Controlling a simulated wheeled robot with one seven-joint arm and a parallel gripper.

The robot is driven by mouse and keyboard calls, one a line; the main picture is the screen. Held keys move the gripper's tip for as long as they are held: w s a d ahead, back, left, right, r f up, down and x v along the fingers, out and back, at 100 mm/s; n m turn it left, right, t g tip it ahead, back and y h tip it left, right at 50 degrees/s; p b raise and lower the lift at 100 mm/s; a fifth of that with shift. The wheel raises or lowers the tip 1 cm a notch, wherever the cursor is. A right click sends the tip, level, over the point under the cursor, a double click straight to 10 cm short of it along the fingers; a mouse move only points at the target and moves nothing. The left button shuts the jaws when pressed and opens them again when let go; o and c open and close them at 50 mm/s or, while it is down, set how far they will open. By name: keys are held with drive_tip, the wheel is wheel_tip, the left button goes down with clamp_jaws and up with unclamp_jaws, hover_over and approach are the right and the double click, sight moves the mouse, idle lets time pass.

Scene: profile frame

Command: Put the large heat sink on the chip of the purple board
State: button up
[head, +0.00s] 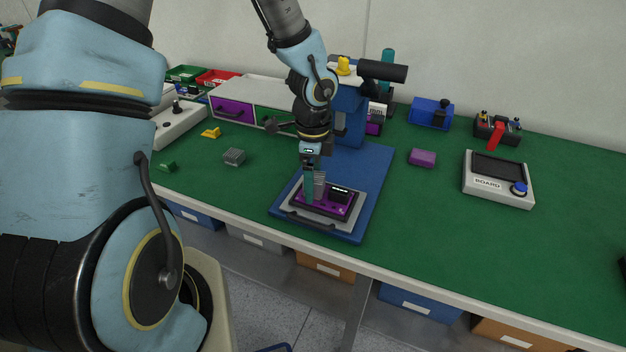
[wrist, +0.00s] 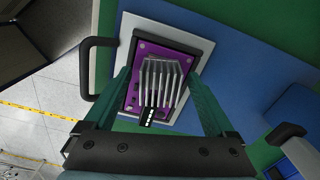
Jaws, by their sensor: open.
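The purple board (head: 336,207) lies in a grey frame on the blue base plate, and shows in the wrist view (wrist: 140,49). A large finned silver heat sink (wrist: 163,80) stands on the board, partly seen in the head view (head: 320,184). The chip is not visible; the heat sink may cover it. My gripper (head: 313,193) is low over the board and open. Its teal fingers stand on either side of the heat sink in the wrist view (wrist: 161,84), with a gap visible at each side. Whether the heat sink sits flat cannot be told.
A smaller grey finned block (head: 234,157) lies on the green mat at left, near yellow and green pieces. The blue stand's column (head: 349,118) rises behind my gripper. A purple block (head: 422,157) and a device labelled BOARD (head: 497,185) are at right. Clear mat lies between them.

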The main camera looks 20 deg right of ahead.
wheel_tip(320, 180, up, 11)
drive_tip(key=shift+f, duration=0.15)
idle(0.5)
drive_tip(key=w+a+r+n+t, duration=0.1)
drive_tip(key=a+r+n, duration=0.2)
drive_tip(key=a+n, duration=2)
drive_tip(key=shift+a+t, duration=0.3)
drive_tip(key=shift+a, duration=0.8)
